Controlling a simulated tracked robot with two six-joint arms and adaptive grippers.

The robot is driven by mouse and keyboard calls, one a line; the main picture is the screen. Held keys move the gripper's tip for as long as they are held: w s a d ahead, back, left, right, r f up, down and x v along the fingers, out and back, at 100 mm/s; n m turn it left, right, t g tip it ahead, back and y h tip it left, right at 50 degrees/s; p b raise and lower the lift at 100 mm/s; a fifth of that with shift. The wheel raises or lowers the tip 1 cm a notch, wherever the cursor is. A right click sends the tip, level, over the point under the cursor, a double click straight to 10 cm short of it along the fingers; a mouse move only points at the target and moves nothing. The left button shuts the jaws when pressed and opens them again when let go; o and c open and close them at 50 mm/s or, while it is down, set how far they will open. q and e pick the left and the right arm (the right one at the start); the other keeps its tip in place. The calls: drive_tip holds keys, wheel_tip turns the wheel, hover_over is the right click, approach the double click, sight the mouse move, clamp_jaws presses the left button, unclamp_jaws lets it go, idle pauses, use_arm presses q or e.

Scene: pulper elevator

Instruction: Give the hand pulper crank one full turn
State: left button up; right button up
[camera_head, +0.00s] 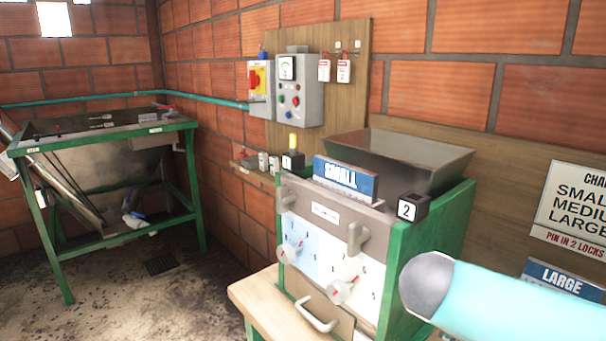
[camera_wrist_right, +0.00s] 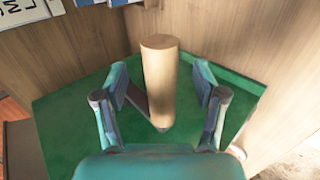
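The hand pulper (camera_head: 325,225) stands on a wooden bench in the middle of the head view, with green side panels, a grey hopper (camera_head: 400,155) on top and two dial knobs on its front. Its crank is out of sight in the head view. In the right wrist view the crank's upright wooden handle (camera_wrist_right: 158,85) rises in front of a green surface, with a dark crank arm (camera_wrist_right: 133,98) at its foot. My right gripper (camera_wrist_right: 160,85) is open with a finger on either side of the handle and visible gaps. My left gripper is in neither view.
A blue "SMALL" plate (camera_head: 345,178) and a block marked 2 (camera_head: 407,207) sit on the pulper. A control box (camera_head: 299,88) hangs on the wall behind. A green-framed hopper stand (camera_head: 195,190) stands at the left, with open floor before it.

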drive_tip(key=p+v, duration=0.4)
drive_tip(key=v, duration=0.6)
drive_tip(key=shift+p, duration=0.3)
drive_tip(key=shift+r, duration=0.15)
idle(0.3)
